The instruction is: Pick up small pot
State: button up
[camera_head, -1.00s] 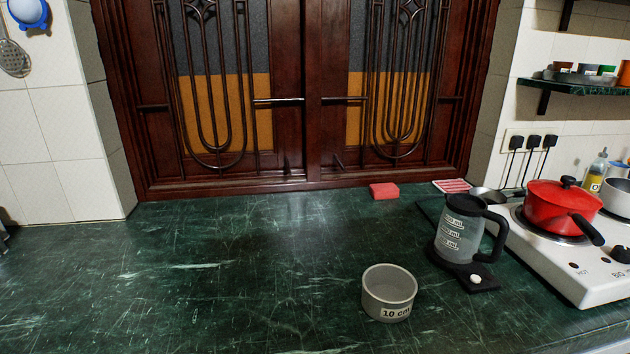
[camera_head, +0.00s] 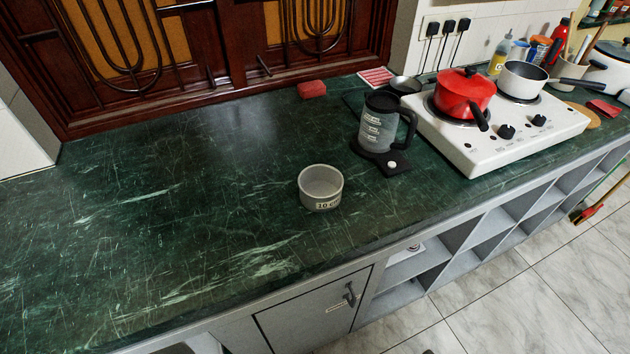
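A small grey round pot (camera_head: 321,187) labelled "10 cm" stands upright and open-topped on the green marble counter (camera_head: 140,230), near its front edge. It looks empty. Other pots stand on the white stove (camera_head: 470,150): a red lidded pot (camera_head: 465,95) with a dark handle on the left burner and a white saucepan (camera_head: 522,80) on the right burner. My gripper is not in view.
A kettle (camera_head: 380,122) with a black handle stands on its base right of the grey pot. A red block (camera_head: 312,89) lies near the wooden doors (camera_head: 200,50). The counter left of the pot is clear. Grey shelves (camera_head: 470,240) are below; tiled floor (camera_head: 500,310) is in front.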

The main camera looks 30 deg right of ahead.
aim_at(320, 186)
jog(key=u, duration=1.2)
jog(key=z, duration=1.3)
jog(key=j+z, duration=0.3)
jog(key=j, duration=0.7)
jog(key=j+z, duration=0.35)
jog(key=j, duration=0.7)
jog(key=k, duration=0.05)
